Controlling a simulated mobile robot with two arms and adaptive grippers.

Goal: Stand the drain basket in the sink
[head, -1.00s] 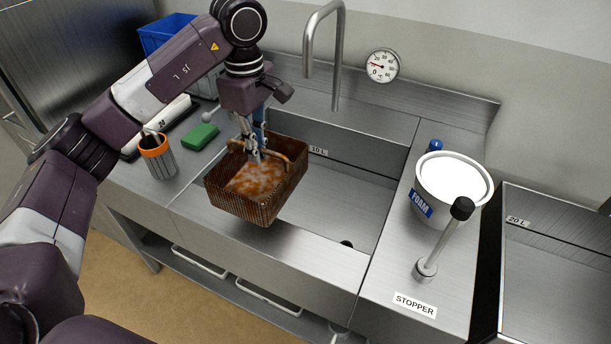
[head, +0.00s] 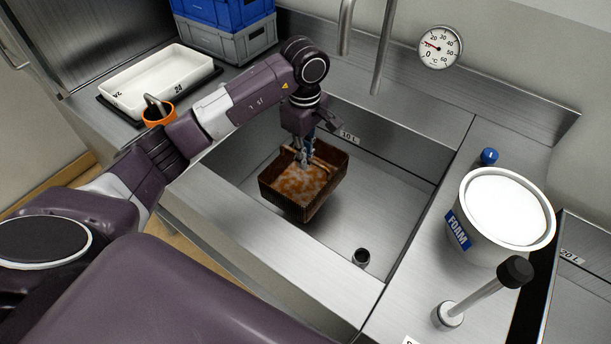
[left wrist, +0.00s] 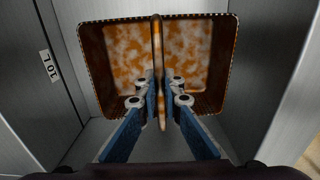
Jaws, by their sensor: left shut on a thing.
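The drain basket (head: 290,205) is a rusty brown box with orange and white residue inside and a bar handle across its top. In the head view it is inside the left part of the sink (head: 395,190), slightly tilted. I cannot tell whether it touches the sink floor. My left gripper (head: 304,160) is shut on the basket's handle from above. In the left wrist view the two blue fingers (left wrist: 160,98) close around the handle bar, and the basket (left wrist: 205,55) fills the upper middle. My right gripper is not in view.
A dark drain outlet (head: 361,257) sits in the sink floor right of the basket. A white FOAM tub (head: 503,215) and a black-knobbed stopper lever (head: 480,290) stand on the right ledge. A white tray (head: 160,82) and stacked crates (head: 225,30) are at the back left.

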